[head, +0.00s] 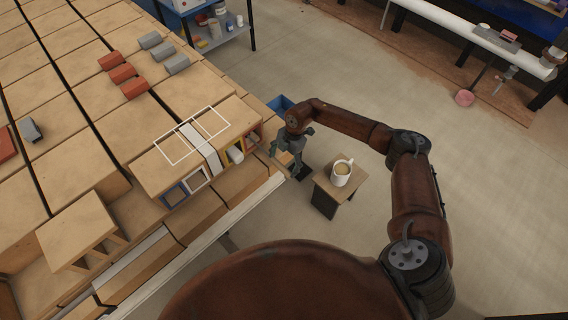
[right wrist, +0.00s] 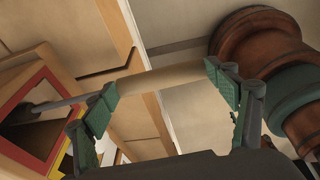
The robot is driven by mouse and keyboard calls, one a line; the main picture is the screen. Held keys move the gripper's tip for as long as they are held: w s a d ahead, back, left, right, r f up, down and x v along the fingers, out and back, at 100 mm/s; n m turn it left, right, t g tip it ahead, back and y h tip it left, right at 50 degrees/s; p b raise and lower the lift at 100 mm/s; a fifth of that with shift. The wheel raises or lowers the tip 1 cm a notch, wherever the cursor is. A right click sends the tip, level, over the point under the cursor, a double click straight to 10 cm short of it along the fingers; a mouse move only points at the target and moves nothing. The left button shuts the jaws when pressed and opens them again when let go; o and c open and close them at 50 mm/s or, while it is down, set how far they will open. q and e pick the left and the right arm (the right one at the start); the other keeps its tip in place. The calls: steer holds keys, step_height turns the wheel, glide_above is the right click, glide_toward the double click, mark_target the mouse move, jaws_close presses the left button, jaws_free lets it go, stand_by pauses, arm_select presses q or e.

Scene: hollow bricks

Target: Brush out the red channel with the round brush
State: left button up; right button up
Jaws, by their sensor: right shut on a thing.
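The red channel's square frame (head: 253,138) is at the right end of a row of coloured openings in the hollow brick's front face. It also shows at the left of the right wrist view (right wrist: 47,150). My right gripper (head: 290,165) is beside that end of the brick. In the right wrist view it is shut on the pale wooden handle of the round brush (right wrist: 160,79). The brush's thin grey rod (right wrist: 68,102) points left into the red frame. Its dark head (right wrist: 17,114) shows within the opening; how deep it sits is unclear. My left gripper is out of view.
A yellow frame (head: 235,153), a white frame (head: 197,181) and a blue frame (head: 174,196) line the same face. A small stand (head: 325,197) with a mug (head: 342,171) is right of my gripper. A blue bin (head: 281,103) stands behind it.

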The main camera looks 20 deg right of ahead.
steer(key=shift+s+d+r+p, duration=0.1)
steer(key=shift+s+d+p, duration=0.1)
steer(key=shift+s+p, duration=0.35)
steer(key=shift+s+d+r+p, duration=0.1)
steer(key=shift+s+d+p, duration=0.1)
steer(key=shift+s+p, duration=0.3)
steer(key=s+d+p, duration=0.2)
steer(key=s+p, duration=0.3)
steer(key=shift+s+d+f, duration=0.2)
steer(key=shift+s, duration=0.15)
steer(key=shift+w+a+f+b, duration=0.1)
steer(key=shift+w+a+b, duration=0.5)
steer(key=shift+w, duration=0.65)
steer(key=shift+w+a+r+b, duration=0.1)
steer(key=shift+w+a+b, duration=0.35)
steer(key=shift+w+b, duration=0.55)
steer(key=shift+w+a+f+b, duration=0.1)
steer(key=shift+w+a+b, duration=0.35)
steer(key=shift+w, duration=1)
steer(key=shift+w+a, duration=0.15)
steer(key=shift+w, duration=0.1)
